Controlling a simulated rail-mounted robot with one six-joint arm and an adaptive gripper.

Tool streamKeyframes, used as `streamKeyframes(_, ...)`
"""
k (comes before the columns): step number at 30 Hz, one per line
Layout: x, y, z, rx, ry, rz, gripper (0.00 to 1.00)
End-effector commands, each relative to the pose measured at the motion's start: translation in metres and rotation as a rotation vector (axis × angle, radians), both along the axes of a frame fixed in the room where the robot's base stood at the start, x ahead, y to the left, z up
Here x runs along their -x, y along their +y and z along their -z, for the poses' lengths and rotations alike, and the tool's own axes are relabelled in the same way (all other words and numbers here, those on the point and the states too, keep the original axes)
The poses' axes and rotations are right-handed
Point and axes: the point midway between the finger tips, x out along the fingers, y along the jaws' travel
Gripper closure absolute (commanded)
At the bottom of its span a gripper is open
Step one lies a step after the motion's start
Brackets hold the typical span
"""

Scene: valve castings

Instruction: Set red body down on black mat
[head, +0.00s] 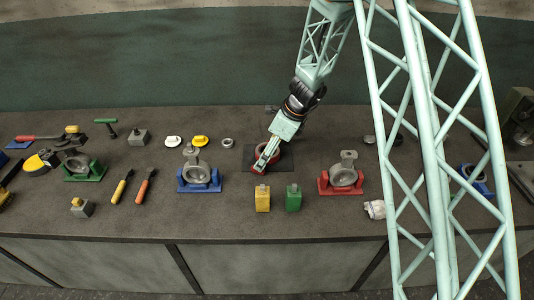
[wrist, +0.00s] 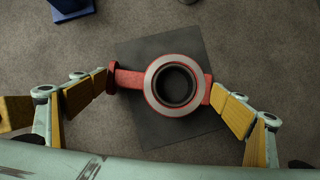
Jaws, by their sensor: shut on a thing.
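The red body (wrist: 129,79) is a ring-shaped valve casting with a pale face and a dark bore. My gripper (wrist: 162,87) is shut on it, one yellow-padded finger at each end. The black mat (wrist: 150,48) lies under it, turned at an angle; the neck on the left reaches close to the mat's left edge. In the head view my gripper (head: 266,160) hangs over the mat (head: 287,161), with the red body (head: 259,167) partly hidden by the fingers. I cannot tell whether the body touches the mat.
A blue cradle with a casting (head: 199,186) stands left of the mat, a red cradle (head: 326,189) right. Yellow (head: 262,202) and green (head: 293,201) blocks stand in front. A small ring (head: 227,143) lies behind left. Tools and a green cradle (head: 98,172) are farther left.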

Motion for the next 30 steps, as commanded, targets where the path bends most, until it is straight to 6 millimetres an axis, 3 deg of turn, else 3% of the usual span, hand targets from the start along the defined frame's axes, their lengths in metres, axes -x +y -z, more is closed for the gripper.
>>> streamKeyframes(8,-0.001,0.000,0.001,0.000,-0.002,0.001,0.45)
streamKeyframes(9,-0.001,0.000,0.001,0.000,-0.002,0.000,0.07)
streamKeyframes(11,-0.001,0.000,0.000,0.000,-0.002,0.000,0.01)
streamKeyframes(23,0.000,-0.001,0.001,0.000,0.000,0.001,0.00)
streamKeyframes(30,0.001,-0.005,-0.011,0.000,-0.002,-0.001,0.00)
